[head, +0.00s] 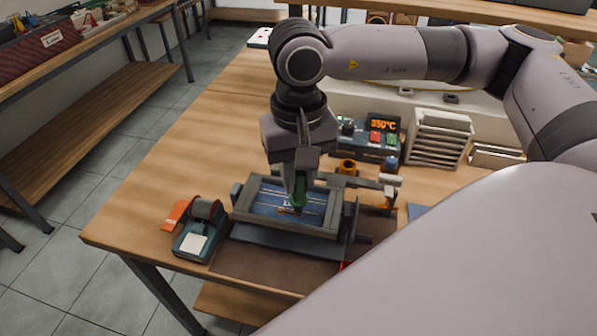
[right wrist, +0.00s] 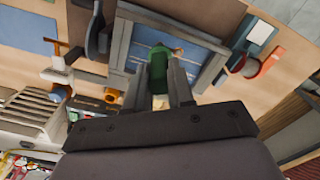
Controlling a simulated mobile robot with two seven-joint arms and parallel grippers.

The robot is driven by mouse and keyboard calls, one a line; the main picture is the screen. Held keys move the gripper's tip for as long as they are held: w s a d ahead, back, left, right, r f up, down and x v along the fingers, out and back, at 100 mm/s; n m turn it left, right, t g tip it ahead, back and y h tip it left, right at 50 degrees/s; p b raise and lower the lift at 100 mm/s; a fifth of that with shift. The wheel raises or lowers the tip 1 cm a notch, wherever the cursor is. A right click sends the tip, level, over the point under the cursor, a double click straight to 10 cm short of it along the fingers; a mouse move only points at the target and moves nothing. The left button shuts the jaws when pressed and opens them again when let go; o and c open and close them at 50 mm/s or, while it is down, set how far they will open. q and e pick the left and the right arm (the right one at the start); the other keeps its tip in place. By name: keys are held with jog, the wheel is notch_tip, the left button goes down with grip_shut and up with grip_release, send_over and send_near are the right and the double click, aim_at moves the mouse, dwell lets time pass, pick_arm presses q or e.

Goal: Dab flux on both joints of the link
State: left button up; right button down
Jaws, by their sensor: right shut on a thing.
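My right gripper (head: 301,170) points down over the work frame and is shut on a green flux applicator (head: 300,192). In the right wrist view the applicator (right wrist: 158,66) sits between the two fingers, with a small orange tip beyond it. Below is a blue panel (head: 266,204) with thin pale lines, set in a grey frame (head: 241,201); it also shows in the right wrist view (right wrist: 200,52). The applicator's lower end is over the panel; I cannot tell whether it touches. The link and its joints are too small to make out clearly. My left gripper is not in view.
Behind the frame stand a control box reading 350°C (head: 384,122), an orange cup (head: 347,167) and a slotted rack (head: 438,138). A teal spool holder (head: 197,242) stands left of the frame. The wooden bench (head: 160,170) is clear at the left.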

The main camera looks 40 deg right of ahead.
jog(key=shift+f+b, duration=0.4)
jog(key=shift+b, duration=0.05)
dwell(0.3)
jog(key=shift+s+f+b, duration=0.1)
jog(key=shift+b, duration=0.25)
dwell(1.5)
jog(key=shift+r+p, duration=1.2)
jog(key=shift+r, duration=1.15)
